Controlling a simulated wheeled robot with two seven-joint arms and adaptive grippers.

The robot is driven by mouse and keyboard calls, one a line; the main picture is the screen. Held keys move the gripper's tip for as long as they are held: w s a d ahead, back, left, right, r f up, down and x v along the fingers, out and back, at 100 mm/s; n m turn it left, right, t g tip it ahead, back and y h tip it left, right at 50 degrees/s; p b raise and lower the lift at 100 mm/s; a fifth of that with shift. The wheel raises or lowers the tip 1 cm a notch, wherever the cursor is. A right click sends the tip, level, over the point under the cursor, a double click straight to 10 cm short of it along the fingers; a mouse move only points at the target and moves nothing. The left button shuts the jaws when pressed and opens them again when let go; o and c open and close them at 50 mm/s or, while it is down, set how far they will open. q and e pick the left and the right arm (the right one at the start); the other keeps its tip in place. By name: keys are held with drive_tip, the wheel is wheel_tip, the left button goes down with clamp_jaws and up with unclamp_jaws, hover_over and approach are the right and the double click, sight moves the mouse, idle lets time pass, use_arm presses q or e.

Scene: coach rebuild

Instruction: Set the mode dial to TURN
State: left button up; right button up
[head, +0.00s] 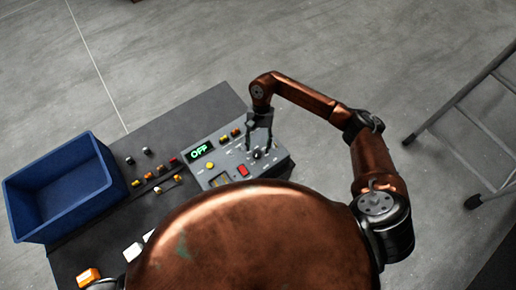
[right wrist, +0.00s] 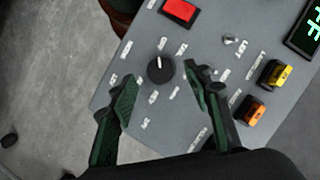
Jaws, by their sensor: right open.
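The mode dial (right wrist: 160,69) is a round black knob on the grey control panel (head: 222,170). Its white mark points toward the top of the right wrist view, toward the red button's side. The labels around it are too small to read surely. My right gripper (right wrist: 160,95) is open, its two green-padded fingers apart on either side of the dial's near side, with no visible contact. In the head view the right gripper (head: 259,147) is over the dial's end of the panel. The panel's display (head: 199,151) reads OFF in green. My left gripper does not show.
A red button (right wrist: 179,11), a small toggle (right wrist: 229,41) and yellow and orange switches (right wrist: 274,73) share the panel. A blue bin (head: 62,190) stands left on the dark table (head: 190,116), with several small loose parts between. A ladder (head: 470,120) stands at right.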

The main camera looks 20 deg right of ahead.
sight(257, 154)
drive_tip(key=shift+x, duration=1.3)
drive_tip(key=shift+c, duration=0.5)
drive_tip(key=c, duration=1.1)
drive_tip(key=shift+o, duration=0.2)
